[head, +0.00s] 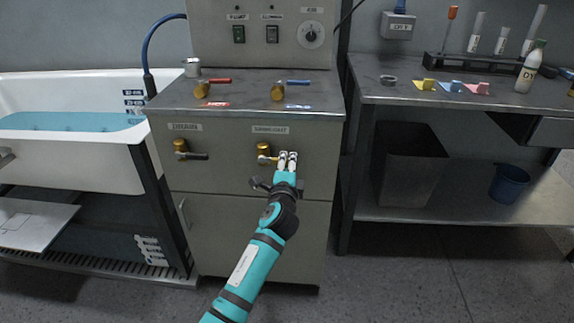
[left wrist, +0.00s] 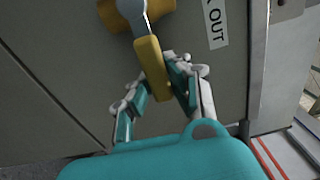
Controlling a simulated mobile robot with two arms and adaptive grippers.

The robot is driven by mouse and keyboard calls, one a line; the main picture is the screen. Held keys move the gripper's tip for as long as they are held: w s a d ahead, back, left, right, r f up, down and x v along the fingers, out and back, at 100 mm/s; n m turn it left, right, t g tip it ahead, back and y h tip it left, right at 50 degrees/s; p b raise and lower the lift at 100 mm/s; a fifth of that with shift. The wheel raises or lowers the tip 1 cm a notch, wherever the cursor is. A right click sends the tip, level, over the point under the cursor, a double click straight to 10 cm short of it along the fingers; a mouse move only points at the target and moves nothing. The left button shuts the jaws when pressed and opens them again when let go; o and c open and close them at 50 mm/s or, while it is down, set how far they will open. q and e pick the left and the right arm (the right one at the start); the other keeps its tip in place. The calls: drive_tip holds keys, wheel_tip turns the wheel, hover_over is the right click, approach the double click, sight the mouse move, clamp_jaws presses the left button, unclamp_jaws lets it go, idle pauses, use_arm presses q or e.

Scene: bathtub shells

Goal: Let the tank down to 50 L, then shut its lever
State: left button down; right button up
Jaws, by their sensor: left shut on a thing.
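My left gripper (head: 284,161) is at the front of the grey cabinet, at the right one of two brass valves (head: 264,150). In the left wrist view its fingers (left wrist: 158,88) are shut on the valve's yellow lever (left wrist: 150,62), one on each side. The lever reaches out sideways to the right in the head view. A label ending in "OUT" (left wrist: 215,22) is beside it. A white tub (head: 85,165) with blue water (head: 65,121) stands at the left, with level marks (head: 134,103) too small to read. My right gripper is out of view.
Another brass valve with a dark lever (head: 195,156) is left on the same front. Valves with a red lever (head: 216,81) and a blue lever (head: 297,83) are on the cabinet top.

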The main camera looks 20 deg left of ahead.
use_arm(q)
drive_tip(key=shift+r+n, duration=0.2)
drive_tip(key=shift+n, duration=0.2)
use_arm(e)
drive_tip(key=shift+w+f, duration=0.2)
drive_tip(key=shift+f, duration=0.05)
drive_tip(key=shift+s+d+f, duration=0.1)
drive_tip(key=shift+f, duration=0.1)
use_arm(q)
drive_tip(key=c, duration=1.2)
unclamp_jaws()
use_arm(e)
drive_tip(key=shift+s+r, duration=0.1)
use_arm(q)
drive_tip(key=v, duration=1.2)
